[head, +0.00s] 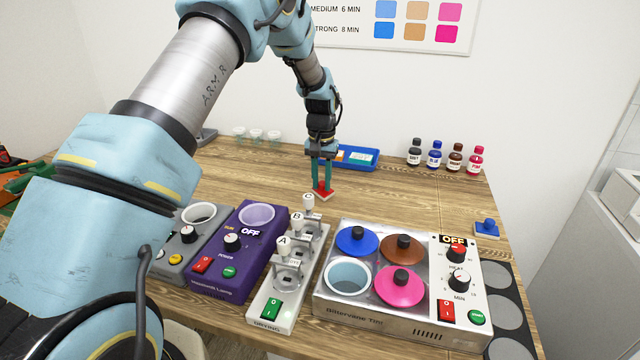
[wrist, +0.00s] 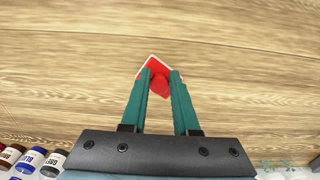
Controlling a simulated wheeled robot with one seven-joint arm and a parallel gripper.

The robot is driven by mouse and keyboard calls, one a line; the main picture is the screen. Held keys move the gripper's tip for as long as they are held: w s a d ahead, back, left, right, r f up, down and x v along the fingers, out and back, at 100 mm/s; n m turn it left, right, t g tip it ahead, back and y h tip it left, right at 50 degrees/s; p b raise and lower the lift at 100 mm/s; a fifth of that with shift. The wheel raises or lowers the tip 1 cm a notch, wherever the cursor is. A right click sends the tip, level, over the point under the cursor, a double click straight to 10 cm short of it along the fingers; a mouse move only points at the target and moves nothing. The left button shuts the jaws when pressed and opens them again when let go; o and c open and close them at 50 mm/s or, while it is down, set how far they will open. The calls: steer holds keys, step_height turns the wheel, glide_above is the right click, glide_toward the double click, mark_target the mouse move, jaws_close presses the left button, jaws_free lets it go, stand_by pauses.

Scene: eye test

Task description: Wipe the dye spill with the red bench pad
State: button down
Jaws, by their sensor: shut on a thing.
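The red bench pad (head: 323,195) is a small red block with a pale edge, at the middle of the wooden table, behind the row of devices. My gripper (head: 323,183) points down and is shut on the pad's red grip, with teal fingers on either side. In the wrist view the pad (wrist: 151,66) shows between the fingertips of my gripper (wrist: 159,80), turned at an angle to them. I cannot tell whether the pad touches the table. I see no dye spill in either view; it may be hidden under the pad or behind my arm.
In front stand a purple lamp box (head: 238,262), a drying stand (head: 284,290) and a metal unit with coloured lids (head: 375,322). Behind are a blue tray (head: 362,165), small cups (head: 256,134) and several bottles (head: 435,156). A blue pad (head: 487,230) lies right. Bare wood (head: 410,198) surrounds the gripper.

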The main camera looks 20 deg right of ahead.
steer(key=shift+r+p, duration=1.65)
steer(key=shift+r, duration=1.4)
steer(key=shift+r+p, duration=0.65)
steer(key=shift+r, duration=0.85)
